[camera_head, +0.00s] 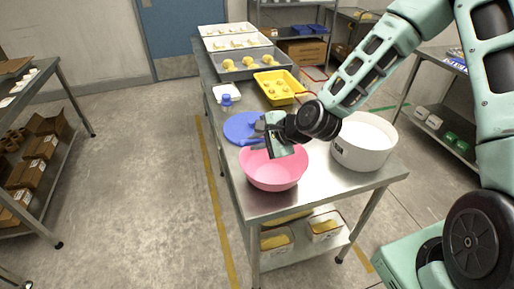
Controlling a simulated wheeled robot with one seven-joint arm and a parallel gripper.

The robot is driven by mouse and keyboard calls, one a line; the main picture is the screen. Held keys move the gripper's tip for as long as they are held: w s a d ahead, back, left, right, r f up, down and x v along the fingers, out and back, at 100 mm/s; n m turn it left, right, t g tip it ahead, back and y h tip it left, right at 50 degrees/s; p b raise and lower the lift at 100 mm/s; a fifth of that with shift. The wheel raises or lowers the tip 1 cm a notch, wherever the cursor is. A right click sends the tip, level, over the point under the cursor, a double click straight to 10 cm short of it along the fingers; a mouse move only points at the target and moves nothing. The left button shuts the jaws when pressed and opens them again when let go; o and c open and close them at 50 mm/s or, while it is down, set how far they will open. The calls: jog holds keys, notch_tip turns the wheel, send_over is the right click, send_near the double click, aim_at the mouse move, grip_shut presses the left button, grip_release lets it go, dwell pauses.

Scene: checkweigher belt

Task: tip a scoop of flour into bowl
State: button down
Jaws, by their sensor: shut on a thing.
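The pink bowl (273,180) stands near the front of the steel table. My gripper (267,138) is over the back part of its opening, pointing left. It is shut on what seems to be the scoop, which is mostly hidden by the dark jaws, so its tilt and contents cannot be told. A large white tub (362,157) with white contents, probably flour, stands to the right of the bowl. The bowl's inside is partly covered by my gripper, and I cannot tell whether flour is in it.
A yellow tray (276,92) and a grey tray (228,73) with dough pieces stand farther back.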

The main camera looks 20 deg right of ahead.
jog(key=shift+s+d+f+n+t+y+b, duration=0.2)
jog(key=shift+t+b, duration=0.6)
jog(key=shift+b, duration=1)
jog(key=shift+s+a+f+n+t+y+b, duration=0.1)
jog(key=shift+f+n+t+y+b, duration=0.15)
jog(key=shift+t+b, duration=1.05)
jog(key=b, duration=0.3)
jog(key=n+t+y+b, duration=0.1)
jog(key=b, duration=0.3)
jog(key=shift+s+f+t, duration=0.1)
jog(key=shift+f+t, duration=0.2)
jog(key=shift+r+t+y+b, duration=0.15)
jog(key=shift+t+y+b, duration=0.35)
jog(key=shift+b, duration=0.7)
